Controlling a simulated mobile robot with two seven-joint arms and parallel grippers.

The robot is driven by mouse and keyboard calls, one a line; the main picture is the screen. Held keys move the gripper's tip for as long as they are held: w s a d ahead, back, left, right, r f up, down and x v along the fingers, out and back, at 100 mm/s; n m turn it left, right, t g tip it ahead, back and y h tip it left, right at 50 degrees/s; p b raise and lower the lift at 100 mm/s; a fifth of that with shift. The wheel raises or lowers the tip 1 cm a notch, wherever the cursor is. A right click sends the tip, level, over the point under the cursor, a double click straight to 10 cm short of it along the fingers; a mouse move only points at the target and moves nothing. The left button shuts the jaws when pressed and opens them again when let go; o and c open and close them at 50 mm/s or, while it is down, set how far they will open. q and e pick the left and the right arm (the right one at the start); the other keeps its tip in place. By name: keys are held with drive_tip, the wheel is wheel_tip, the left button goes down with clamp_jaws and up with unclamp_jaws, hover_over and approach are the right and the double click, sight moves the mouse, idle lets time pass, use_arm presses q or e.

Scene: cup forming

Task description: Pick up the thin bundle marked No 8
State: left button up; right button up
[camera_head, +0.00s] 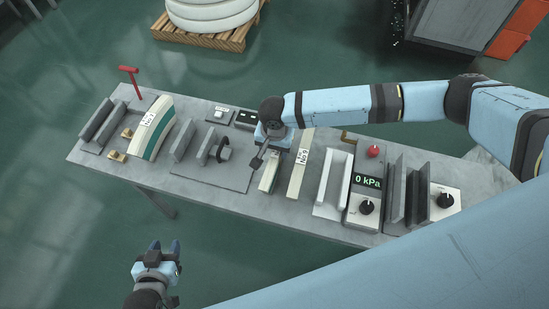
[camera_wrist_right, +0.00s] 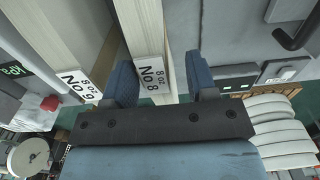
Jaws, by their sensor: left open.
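The left finger is close beside the bundle, and a gap shows at the right finger. I cannot tell whether the left finger touches. My left gripper (camera_head: 160,247) is open and empty, in front of the bench.
A bundle marked No 9 (camera_head: 301,165) lies close to the right of No 8. Upright grey plates (camera_head: 183,141) stand to the left, with a wider green-striped bundle (camera_head: 153,128) beyond. A white bracket (camera_head: 335,185) and a 0 kPa gauge box (camera_head: 366,192) stand further right.

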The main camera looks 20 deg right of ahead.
clamp_jaws()
drive_tip(key=shift+r, duration=0.15)
